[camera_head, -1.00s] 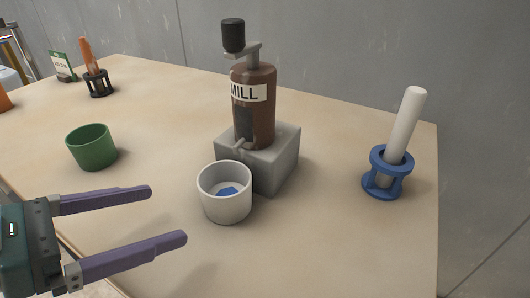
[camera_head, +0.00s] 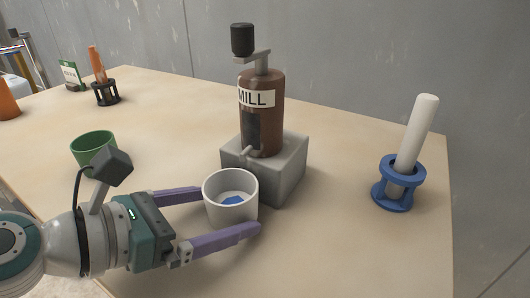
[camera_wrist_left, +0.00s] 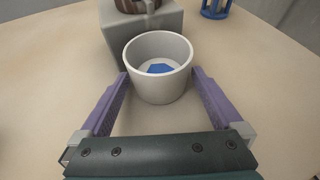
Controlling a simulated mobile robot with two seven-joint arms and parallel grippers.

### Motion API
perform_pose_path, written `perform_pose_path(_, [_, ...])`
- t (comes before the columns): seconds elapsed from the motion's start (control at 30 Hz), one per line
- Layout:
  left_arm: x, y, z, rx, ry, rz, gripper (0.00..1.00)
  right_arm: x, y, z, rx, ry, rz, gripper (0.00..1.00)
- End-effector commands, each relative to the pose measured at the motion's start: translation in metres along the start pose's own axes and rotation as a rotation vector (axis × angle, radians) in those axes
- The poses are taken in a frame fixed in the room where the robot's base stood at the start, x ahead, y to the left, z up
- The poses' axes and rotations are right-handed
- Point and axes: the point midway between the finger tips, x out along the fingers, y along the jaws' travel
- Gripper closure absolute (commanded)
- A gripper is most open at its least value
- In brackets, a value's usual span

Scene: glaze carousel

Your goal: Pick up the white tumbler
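The white tumbler (camera_head: 231,206) stands upright on the table in front of the mill, with a small blue patch inside at the bottom. It also shows in the left wrist view (camera_wrist_left: 159,88). My left gripper (camera_head: 229,211) is open, with its two purple fingers on either side of the tumbler. In the left wrist view the fingers (camera_wrist_left: 160,76) flank the tumbler closely; I cannot tell whether either one touches it. The far finger's tip is partly hidden behind the tumbler in the head view. My right gripper is not in view.
The brown mill (camera_head: 262,118) on its grey block (camera_head: 285,170) stands right behind the tumbler. A blue stand (camera_head: 398,190) holding a white rod (camera_head: 420,130) is at the right. A green cup (camera_head: 92,146) is at the left, partly behind my arm. Bare table lies right of the tumbler.

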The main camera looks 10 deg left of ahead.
Motion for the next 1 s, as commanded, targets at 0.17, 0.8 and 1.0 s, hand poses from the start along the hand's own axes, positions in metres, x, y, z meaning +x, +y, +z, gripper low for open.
perform_pose_path(0.17, [-0.0004, 0.0001, -0.0001, 0.0, 0.0, 0.0, 0.19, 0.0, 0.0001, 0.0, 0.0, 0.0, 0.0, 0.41])
perform_pose_path(0.8, [-0.0005, 0.0003, 0.0002, 0.0, -0.001, 0.001, 0.8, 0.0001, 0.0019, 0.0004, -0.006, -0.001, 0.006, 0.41])
perform_pose_path(1.0, [-0.0008, 0.0001, 0.0011, 0.0, -0.001, 0.001, 0.8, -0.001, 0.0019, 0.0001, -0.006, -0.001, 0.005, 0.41])
